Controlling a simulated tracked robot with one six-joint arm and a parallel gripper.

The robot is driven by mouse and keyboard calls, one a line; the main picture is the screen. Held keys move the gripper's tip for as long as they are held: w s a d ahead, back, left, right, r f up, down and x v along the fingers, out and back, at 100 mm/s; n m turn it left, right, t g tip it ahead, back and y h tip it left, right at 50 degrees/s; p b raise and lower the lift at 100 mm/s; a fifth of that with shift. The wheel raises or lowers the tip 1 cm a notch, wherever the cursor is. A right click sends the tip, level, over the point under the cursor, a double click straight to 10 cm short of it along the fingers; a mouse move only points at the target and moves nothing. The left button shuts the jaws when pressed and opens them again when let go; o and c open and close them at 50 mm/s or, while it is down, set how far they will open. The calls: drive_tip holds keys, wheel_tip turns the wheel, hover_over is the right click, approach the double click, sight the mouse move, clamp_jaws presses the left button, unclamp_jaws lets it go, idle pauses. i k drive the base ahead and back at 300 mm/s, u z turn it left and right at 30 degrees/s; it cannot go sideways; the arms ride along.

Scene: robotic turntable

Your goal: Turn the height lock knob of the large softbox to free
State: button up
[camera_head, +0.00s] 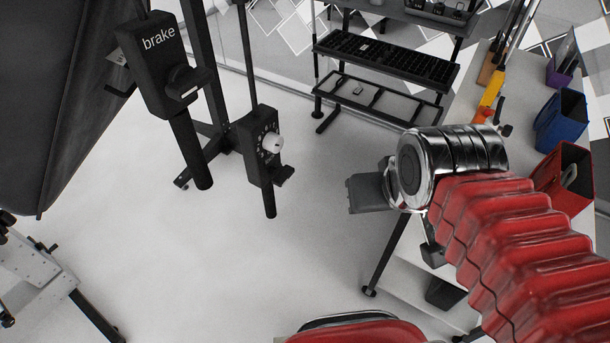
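A large dark panel (60,90), seemingly the softbox, fills the upper left. Next to it hangs a black control box (148,60) marked "brake", with a black knob (188,82) on its right side. A second black box (258,150) on a thin pole has a white dial (272,144) and a black knob (283,175) low on its right side. I cannot read which knob is the height lock. My gripper (368,192) shows as a dark grey part left of my chrome wrist, well right of both boxes and apart from them. The wrist hides most of it.
A black shelf rack (385,55) stands at the back. A table on the right holds a blue bin (562,120), a red bin (565,180) and tools. A white wheeled frame (35,265) is at lower left. The white floor (200,260) between is clear.

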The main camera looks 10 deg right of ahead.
sight(281, 174)
drive_tip(key=k, duration=1.5)
drive_tip(key=u, duration=1.05)
drive_tip(key=i, duration=1.05)
